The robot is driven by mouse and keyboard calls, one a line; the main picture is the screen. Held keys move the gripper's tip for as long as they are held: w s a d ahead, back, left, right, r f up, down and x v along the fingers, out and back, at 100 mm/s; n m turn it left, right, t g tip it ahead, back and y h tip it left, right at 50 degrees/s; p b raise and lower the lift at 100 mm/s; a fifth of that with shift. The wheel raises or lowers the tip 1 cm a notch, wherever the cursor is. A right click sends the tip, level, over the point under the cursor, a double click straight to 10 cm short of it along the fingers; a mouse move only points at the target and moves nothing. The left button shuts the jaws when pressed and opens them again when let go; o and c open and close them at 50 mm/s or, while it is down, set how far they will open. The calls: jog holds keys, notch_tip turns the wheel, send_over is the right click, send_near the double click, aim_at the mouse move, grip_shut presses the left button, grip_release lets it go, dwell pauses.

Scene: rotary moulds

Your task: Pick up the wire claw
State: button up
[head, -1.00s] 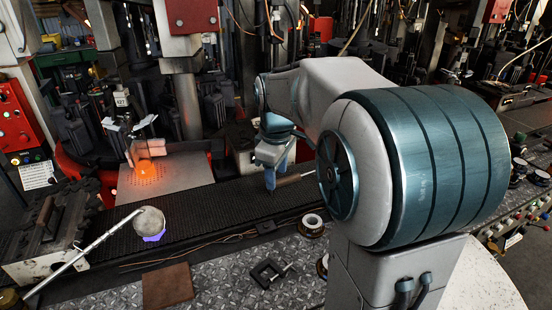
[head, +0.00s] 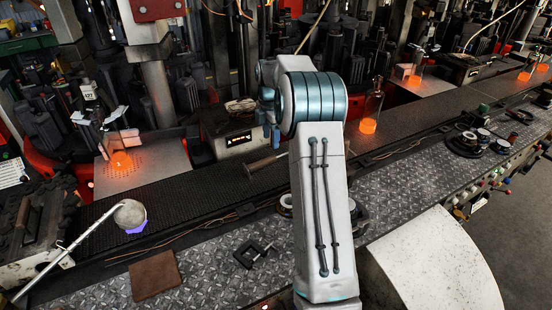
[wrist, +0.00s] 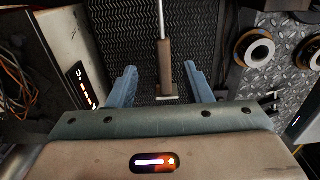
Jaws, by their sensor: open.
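A tool with a brown handle and a thin metal rod, which I take for the wire claw (wrist: 165,68), lies on the black textured belt in the wrist view. Its far end is cut off by the picture's top edge. In the head view, part of the wire claw (head: 262,165) shows left of my arm, which hides the rest. My gripper (wrist: 160,70) is open and empty, one blue finger on each side of the handle, with clear space to both. In the head view, my gripper (head: 270,132) shows above and slightly right of the handle's visible end.
A grey box with a lit display (head: 238,139) stands beside the belt (head: 190,185), close to my gripper. Round ring-shaped parts (wrist: 254,48) lie on the metal plate to the right.

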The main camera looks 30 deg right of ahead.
aim_at(273, 156)
notch_tip(273, 156, down, 4)
jog(key=shift+r, duration=0.15)
jog(key=shift+s+d+f+p, duration=0.15)
jog(key=shift+f+p, duration=0.4)
jog(key=shift+f, duration=0.85)
jog(key=shift+s+d+f+p, duration=0.15)
jog(key=shift+f+p, duration=0.35)
jog(key=shift+f, duration=0.85)
jog(key=shift+c, duration=0.3)
grip_shut()
